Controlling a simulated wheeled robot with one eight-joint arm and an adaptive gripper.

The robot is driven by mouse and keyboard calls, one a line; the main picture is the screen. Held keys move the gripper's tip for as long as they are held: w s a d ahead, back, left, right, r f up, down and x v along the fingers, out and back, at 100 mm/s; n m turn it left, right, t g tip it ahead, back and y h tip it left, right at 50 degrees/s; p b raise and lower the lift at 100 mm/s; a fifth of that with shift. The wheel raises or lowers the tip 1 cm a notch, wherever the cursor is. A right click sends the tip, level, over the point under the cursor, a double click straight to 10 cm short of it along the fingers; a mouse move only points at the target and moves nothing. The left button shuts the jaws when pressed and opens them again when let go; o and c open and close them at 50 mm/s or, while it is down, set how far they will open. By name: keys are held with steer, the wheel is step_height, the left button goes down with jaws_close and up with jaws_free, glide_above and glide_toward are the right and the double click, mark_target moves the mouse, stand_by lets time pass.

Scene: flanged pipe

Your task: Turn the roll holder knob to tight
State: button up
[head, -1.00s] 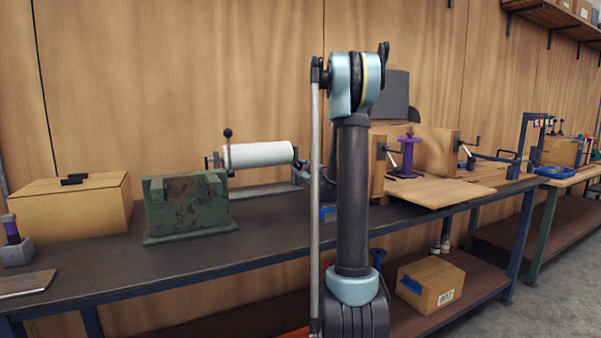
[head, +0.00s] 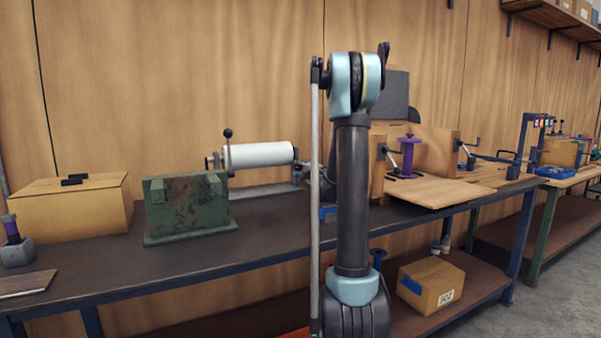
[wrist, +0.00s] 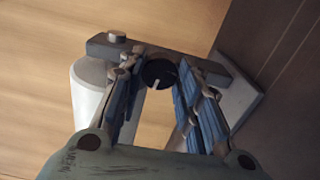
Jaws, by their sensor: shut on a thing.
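The roll holder shows in the head view with a white roll (head: 262,155) lying level on it. Its right end is partly hidden behind my arm. The white roll (wrist: 88,95) stands to the left of the fingers. In the head view my arm hides the gripper and the knob.
A green metal block (head: 187,205) stands on the dark bench (head: 240,228) left of the roll holder. A cardboard box (head: 75,212) lies further left. The bench front is mostly clear.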

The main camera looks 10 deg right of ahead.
steer(key=shift+s+f+n, duration=0.1)
steer(key=shift+n, duration=0.4)
steer(key=o, duration=1)
steer(key=shift+o, duration=0.2)
steer(key=v, duration=1.1)
steer(key=shift+s+d, duration=0.2)
steer(key=shift+s, duration=0.15)
